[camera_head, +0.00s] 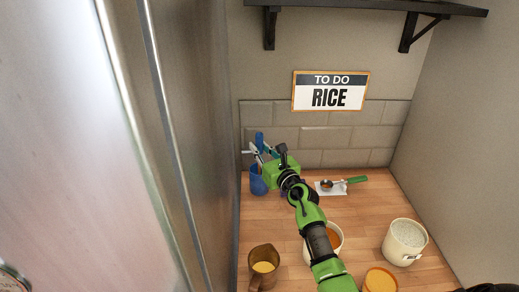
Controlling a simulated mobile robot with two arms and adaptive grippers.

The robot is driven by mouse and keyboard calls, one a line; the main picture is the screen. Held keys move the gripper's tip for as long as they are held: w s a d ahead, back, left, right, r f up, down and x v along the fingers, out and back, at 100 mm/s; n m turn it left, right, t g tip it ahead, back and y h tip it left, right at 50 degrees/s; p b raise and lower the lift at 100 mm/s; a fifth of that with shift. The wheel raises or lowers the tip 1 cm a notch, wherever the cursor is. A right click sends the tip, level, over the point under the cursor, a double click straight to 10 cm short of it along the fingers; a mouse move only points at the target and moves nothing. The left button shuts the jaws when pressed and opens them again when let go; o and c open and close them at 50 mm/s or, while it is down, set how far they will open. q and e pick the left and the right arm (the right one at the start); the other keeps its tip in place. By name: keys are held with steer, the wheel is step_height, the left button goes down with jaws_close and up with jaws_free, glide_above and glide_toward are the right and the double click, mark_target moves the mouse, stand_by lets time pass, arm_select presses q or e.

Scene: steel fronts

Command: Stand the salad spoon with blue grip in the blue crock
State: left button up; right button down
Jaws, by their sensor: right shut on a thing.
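The blue crock (257,184) stands at the back left of the wooden counter, below the tiled wall. A blue grip (259,139), which looks like that of the salad spoon, rises above the crock, roughly upright. Its lower end is hidden, so I cannot tell how deep it sits in the crock. My right gripper (265,158) is at the crock's upper right, shut on the spoon as far as I can see; the fingers are small and partly covered. My green right arm reaches in from the lower right. My left gripper is not in view.
Other light utensils cluster at the crock's mouth. A green-handled scoop (350,181) lies on a white rest (331,190) to the right. A brown jug (262,268), a cream canister (404,243) and an orange-filled container (379,281) stand nearer. A steel front (60,150) bounds the left.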

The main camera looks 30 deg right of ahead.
steer(key=shift+f, duration=0.2)
steer(key=c, duration=1.9)
jaws_free()
steer(key=shift+r, duration=0.15)
steer(key=shift+r, duration=0.2)
steer(key=s, duration=1.2)
steer(key=shift+b, duration=0.35)
steer(key=shift+a+f, duration=0.1)
